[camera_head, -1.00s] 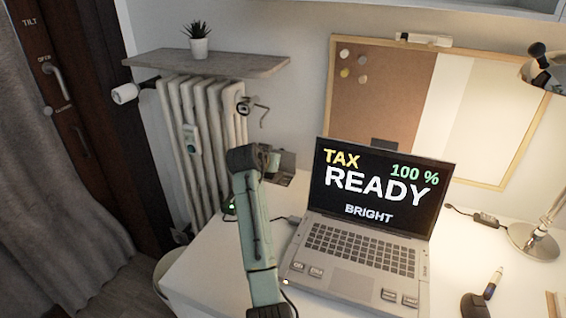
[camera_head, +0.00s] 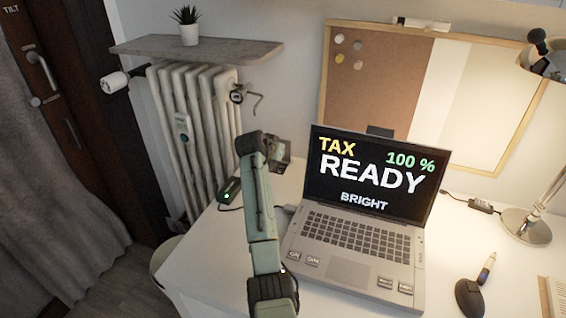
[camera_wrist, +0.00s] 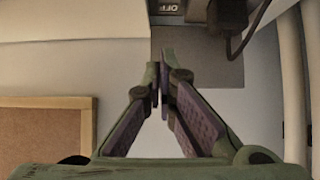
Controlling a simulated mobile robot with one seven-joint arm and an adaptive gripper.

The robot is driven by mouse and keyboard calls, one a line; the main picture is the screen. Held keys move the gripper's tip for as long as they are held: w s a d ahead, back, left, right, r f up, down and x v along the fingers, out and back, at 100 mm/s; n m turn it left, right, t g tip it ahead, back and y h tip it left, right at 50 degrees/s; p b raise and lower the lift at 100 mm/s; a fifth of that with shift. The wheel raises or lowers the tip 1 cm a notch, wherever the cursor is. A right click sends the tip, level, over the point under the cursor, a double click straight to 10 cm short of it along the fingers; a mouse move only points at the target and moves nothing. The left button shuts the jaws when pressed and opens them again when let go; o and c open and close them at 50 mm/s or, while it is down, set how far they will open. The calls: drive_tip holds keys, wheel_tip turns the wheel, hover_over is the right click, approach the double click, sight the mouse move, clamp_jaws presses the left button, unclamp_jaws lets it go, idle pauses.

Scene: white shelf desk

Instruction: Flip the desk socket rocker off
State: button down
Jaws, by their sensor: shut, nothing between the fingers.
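My gripper is shut and empty. In the wrist view its two fingertips (camera_wrist: 160,58) meet near the middle, pointing up the picture. A grey housing with an "OFF" label (camera_wrist: 168,6), seemingly the desk socket, is cut off by the top edge, just beyond the fingertips. A dark plug with a cable (camera_wrist: 230,18) is at its right. Contact between the fingers and the housing does not show, and the rocker's position cannot be told. In the head view my gripper (camera_head: 282,150) is above the back of the desk, left of the laptop; the arm hides much of that spot.
The open laptop (camera_head: 368,178) stands close to the right of my arm. A dark box with a green light (camera_head: 229,191) and cable lies left of it. The radiator (camera_head: 195,120) and shelf (camera_head: 195,49) are behind left. A corkboard (camera_head: 380,80) is on the wall.

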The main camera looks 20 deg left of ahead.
sight(283, 170)
drive_tip(key=w+f+b, duration=0.1)
drive_tip(key=f, duration=0.1)
drive_tip(key=w+f+b, duration=0.1)
drive_tip(key=f, duration=0.1)
drive_tip(key=w+f+b, duration=0.2)
drive_tip(key=shift+d+f, duration=0.1)
drive_tip(key=shift+f, duration=0.25)
drive_tip(key=shift+w+f+b, duration=0.15)
drive_tip(key=shift+f+b, duration=0.3)
drive_tip(key=shift+b, duration=0.35)
drive_tip(key=shift+w, duration=0.1)
drive_tip(key=shift+s+r, duration=0.1)
drive_tip(key=shift+s, duration=0.1)
